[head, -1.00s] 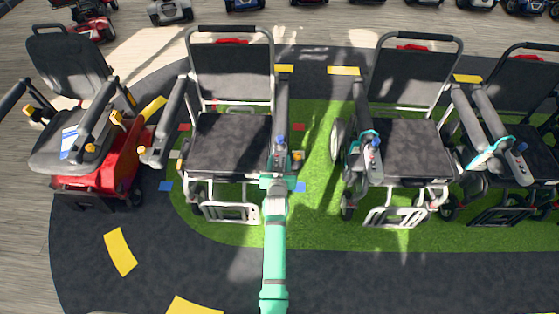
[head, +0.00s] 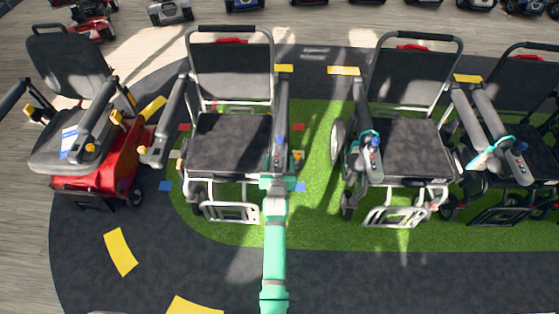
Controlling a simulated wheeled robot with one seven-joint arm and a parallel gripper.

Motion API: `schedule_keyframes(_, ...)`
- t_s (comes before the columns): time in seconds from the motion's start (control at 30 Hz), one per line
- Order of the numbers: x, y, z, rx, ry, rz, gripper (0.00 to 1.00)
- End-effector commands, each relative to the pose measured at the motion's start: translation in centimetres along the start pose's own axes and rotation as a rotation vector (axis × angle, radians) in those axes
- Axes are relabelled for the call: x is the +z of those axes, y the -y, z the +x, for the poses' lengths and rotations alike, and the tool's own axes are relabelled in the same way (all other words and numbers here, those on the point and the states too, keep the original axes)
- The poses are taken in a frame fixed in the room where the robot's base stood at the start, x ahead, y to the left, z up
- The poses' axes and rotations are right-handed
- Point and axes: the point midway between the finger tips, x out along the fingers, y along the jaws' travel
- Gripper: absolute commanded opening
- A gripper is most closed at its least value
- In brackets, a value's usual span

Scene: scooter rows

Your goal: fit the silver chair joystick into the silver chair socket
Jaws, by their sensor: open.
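The silver-framed chair (head: 232,133) with a dark seat stands ahead of my arm, left of the middle in the head view. A small blue-topped joystick (head: 280,140) shows at the front end of its right armrest. My gripper (head: 279,163) is open at this armrest end, with its teal parts close around or beside the joystick's base. I cannot tell whether it touches. The socket is hidden by my gripper and arm, so I cannot see how the joystick sits in it.
A similar chair (head: 412,150) with a blue-topped joystick stands to the right, and another (head: 525,155) beyond it. A red scooter (head: 105,165) stands at left. Dark floor in front of the row is clear. More scooters line the back.

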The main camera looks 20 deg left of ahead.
Motion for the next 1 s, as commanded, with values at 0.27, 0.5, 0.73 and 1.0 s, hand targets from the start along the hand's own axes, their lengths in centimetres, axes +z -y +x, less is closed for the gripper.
schedule_keyframes(0.27,0.0,0.0,-3.6,0.001,-0.002,0.000,0.66)
schedule_keyframes(0.5,-0.1,0.0,-7.9,0.000,-0.003,0.001,0.66)
schedule_keyframes(0.73,-0.1,0.0,-10.3,0.000,-0.004,0.001,0.66)
schedule_keyframes(1.0,-0.2,0.0,-10.7,0.000,-0.005,0.000,0.66)
